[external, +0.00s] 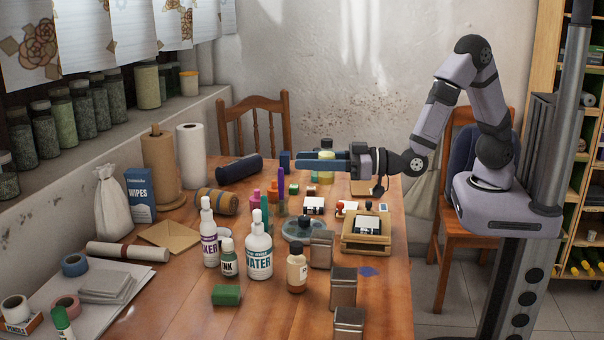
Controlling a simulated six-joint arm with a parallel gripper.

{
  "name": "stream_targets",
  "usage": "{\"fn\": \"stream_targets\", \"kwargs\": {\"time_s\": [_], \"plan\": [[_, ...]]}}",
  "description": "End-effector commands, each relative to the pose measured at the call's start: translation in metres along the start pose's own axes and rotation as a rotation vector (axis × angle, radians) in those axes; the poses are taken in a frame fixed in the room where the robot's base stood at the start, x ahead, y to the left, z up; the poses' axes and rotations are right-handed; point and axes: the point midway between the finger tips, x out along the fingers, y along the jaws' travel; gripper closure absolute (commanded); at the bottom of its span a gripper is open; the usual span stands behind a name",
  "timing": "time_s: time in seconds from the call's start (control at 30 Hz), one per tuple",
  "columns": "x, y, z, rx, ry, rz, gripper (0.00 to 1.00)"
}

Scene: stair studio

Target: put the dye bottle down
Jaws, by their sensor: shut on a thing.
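My gripper (300,163) reaches in from the right over the far part of the table, with its blue fingers level and pointing left. It is shut on the dye bottle, which the fingers largely hide. A bottle with a yellow-green body and dark cap (326,154) shows above and below the fingers. I cannot tell from this single view whether it is the held bottle or stands behind.
The wooden table (190,308) is crowded. A white WATER bottle (259,255), a brown bottle (297,271) and metal tins (343,289) stand in front. A wooden box (366,238) is to the right. A dark blue roll (239,169) lies at the back left.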

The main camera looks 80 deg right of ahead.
Motion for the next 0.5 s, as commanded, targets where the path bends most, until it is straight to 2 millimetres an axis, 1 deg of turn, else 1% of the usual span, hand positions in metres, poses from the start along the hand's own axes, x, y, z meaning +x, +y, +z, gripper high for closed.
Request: {"fn": "stream_targets", "kwargs": {"time_s": [0.03,0.1,0.3,0.5], "plan": [[0.006,0.023,-0.005,-0.002,-0.001,0.020,0.93],[0.011,0.047,-0.006,-0.002,-0.001,0.028,0.93],[0.015,0.113,0.001,0.001,-0.005,0.035,0.93],[0.005,0.170,0.013,0.002,-0.004,0.023,0.93]]}}
